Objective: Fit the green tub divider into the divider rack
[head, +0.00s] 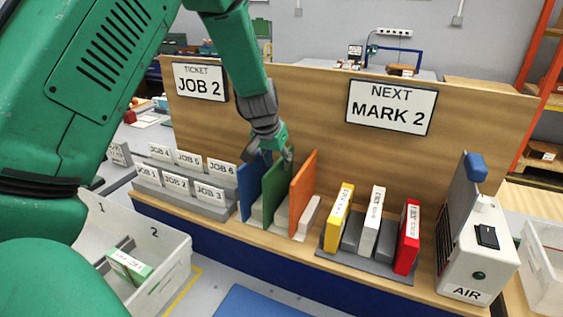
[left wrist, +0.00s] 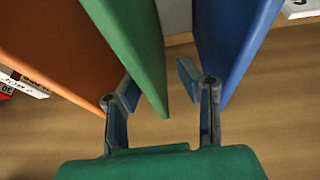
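The green tub divider (head: 278,186) stands upright between a blue divider (head: 254,185) and an orange divider (head: 302,192) in the divider rack (head: 257,216) on the wooden bench. My left gripper (head: 270,157) is at the top of the green divider. In the left wrist view the fingers of my left gripper (left wrist: 160,88) are apart, with the edge of the green divider (left wrist: 135,45) between them. A gap shows between the divider and the right-hand finger; contact at the left-hand finger is unclear. The divider's lower edge in the rack is partly hidden. My right gripper is out of view.
Grey steps with job cards (head: 180,184) stand left of the rack. A holder with yellow, white and red boxes (head: 372,222) and an AIR unit (head: 478,250) stand to the right. A white tub (head: 172,272) is at lower left. A wooden back panel (head: 300,110) rises behind.

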